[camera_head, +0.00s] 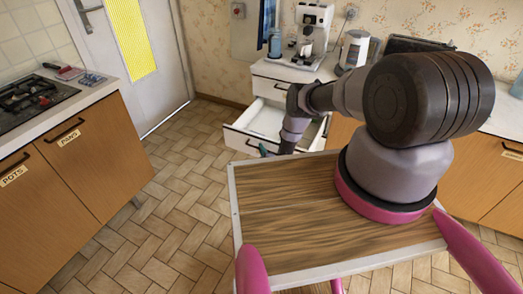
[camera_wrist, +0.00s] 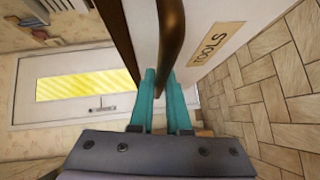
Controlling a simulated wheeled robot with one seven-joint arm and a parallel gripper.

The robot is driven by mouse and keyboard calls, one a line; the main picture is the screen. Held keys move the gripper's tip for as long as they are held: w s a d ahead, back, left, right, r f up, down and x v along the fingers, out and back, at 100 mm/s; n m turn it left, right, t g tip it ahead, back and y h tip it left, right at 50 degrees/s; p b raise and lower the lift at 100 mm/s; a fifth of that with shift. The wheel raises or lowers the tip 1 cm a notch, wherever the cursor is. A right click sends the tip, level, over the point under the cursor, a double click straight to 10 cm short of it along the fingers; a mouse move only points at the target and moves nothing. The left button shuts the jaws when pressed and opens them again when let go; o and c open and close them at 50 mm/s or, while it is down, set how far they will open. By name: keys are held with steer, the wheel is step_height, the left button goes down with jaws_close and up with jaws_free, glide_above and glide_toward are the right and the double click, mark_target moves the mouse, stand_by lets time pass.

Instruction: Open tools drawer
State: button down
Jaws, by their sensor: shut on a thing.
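The tools drawer, with a white front (camera_wrist: 200,20) and a "TOOLS" label (camera_wrist: 218,45), fills the upper middle of the wrist view. Its dark curved handle (camera_wrist: 172,35) runs down between my teal fingers. My gripper (camera_wrist: 158,82) is shut on this handle. In the head view, an open drawer (camera_head: 262,120) stands pulled out of the white cabinet, and its pale inside shows. My gripper (camera_head: 265,150) is at its front, mostly hidden behind my arm.
A coffee machine (camera_head: 308,35) and kettle (camera_head: 355,48) stand on the counter above. A stove (camera_head: 35,95) tops the wooden cabinets (camera_head: 85,150) at left. A door (camera_head: 140,60) is at the back. The tiled floor (camera_head: 170,215) between is clear.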

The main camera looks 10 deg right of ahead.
steer(key=shift+s+f, duration=0.1)
steer(key=shift+s, duration=0.05)
steer(key=c, duration=0.9)
jaws_free()
steer(key=v, duration=1)
steer(key=shift+s, duration=0.35)
